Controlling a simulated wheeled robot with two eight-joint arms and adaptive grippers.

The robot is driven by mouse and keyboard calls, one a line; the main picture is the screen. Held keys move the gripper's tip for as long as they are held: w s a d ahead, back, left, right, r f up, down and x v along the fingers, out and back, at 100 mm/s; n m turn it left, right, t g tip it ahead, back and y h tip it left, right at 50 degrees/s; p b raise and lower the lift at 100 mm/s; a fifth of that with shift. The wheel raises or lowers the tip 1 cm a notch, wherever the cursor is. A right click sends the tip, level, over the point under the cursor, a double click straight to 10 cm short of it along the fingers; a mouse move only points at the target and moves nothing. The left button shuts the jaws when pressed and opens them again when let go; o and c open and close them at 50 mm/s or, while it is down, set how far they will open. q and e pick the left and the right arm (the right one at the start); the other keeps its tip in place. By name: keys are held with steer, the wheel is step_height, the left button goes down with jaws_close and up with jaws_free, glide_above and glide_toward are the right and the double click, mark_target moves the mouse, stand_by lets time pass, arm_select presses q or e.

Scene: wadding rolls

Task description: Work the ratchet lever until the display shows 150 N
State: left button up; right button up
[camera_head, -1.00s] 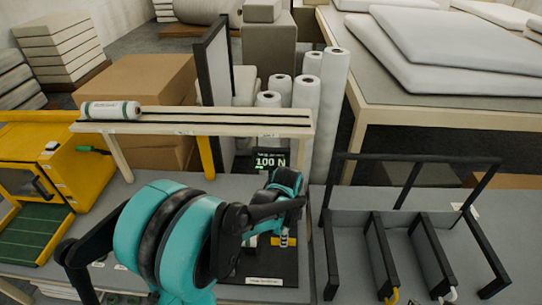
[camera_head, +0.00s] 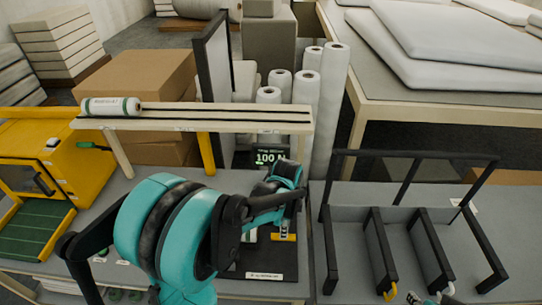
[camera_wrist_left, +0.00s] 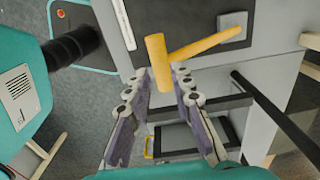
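The display (camera_head: 270,157) reads 100 N in green, on a dark panel behind my left gripper. The yellow ratchet lever (camera_wrist_left: 205,46) shows in the left wrist view, running from a grey block to a crosswise yellow grip (camera_wrist_left: 158,62). My left gripper (camera_head: 284,226) points down over the dark base plate (camera_head: 262,265). In the left wrist view its fingertips (camera_wrist_left: 161,78) stand apart on either side of the grip's near end, with small gaps showing. Part of the lever shows as a yellow strip (camera_head: 284,237) under the gripper. My arm hides much of the device.
A raised wooden rail (camera_head: 215,120) with a wadding roll (camera_head: 111,106) on it crosses behind my arm. A yellow machine (camera_head: 80,165) stands at left. A black-framed divided rack (camera_head: 400,235) stands at right. White rolls (camera_head: 330,105) stand upright behind.

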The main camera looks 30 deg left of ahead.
arm_select(q)
steer(key=shift+f+b, duration=1.35)
steer(key=shift+f, duration=0.25)
steer(key=shift+r, duration=0.1)
steer(key=shift+s+d+f+b, duration=0.7)
steer(key=shift+s+f+b, duration=0.8)
steer(key=shift+f+b, duration=1.85)
steer(key=shift+w+a+r+p, duration=0.25)
steer(key=shift+w+r+p, duration=0.25)
steer(key=shift+r+p, duration=1.05)
steer(key=shift+w+a+r+p, duration=0.25)
steer(key=shift+w+r+p, duration=0.3)
steer(key=shift+r+p, duration=1)
steer(key=shift+w+a+r+p, duration=0.25)
steer(key=shift+w+r+p, duration=0.25)
steer(key=shift+r+p, duration=1.05)
steer(key=shift+r, duration=0.4)
step_height(320, 180, up, 6)
steer(key=p, duration=0.3)
steer(key=shift+f+p, duration=0.1)
steer(key=shift+p, duration=0.3)
